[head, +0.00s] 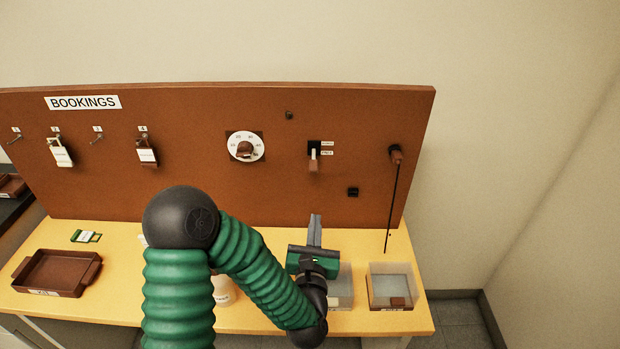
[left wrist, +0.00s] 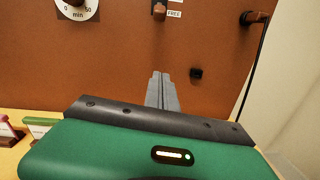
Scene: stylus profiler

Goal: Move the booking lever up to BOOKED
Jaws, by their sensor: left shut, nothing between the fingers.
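The booking lever (head: 314,161) is a small brown handle on a black plate on the brown board, right of the dial. It hangs down at the lower label, which reads FREE in the left wrist view, where the lever (left wrist: 159,12) shows at the top. The upper label is too small to read in the head view. My left gripper (head: 315,217) is below the lever, in front of the board and apart from the lever. Its grey fingers (left wrist: 161,76) are together and empty, pointing towards the board. My right gripper is not in view.
A white dial (head: 245,147) is left of the lever, a black knob (head: 353,192) lower right. A brown handle with a black cord (head: 396,156) is at the board's right edge. A clear bin (head: 391,286) and a brown tray (head: 55,273) stand on the yellow table (head: 110,308).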

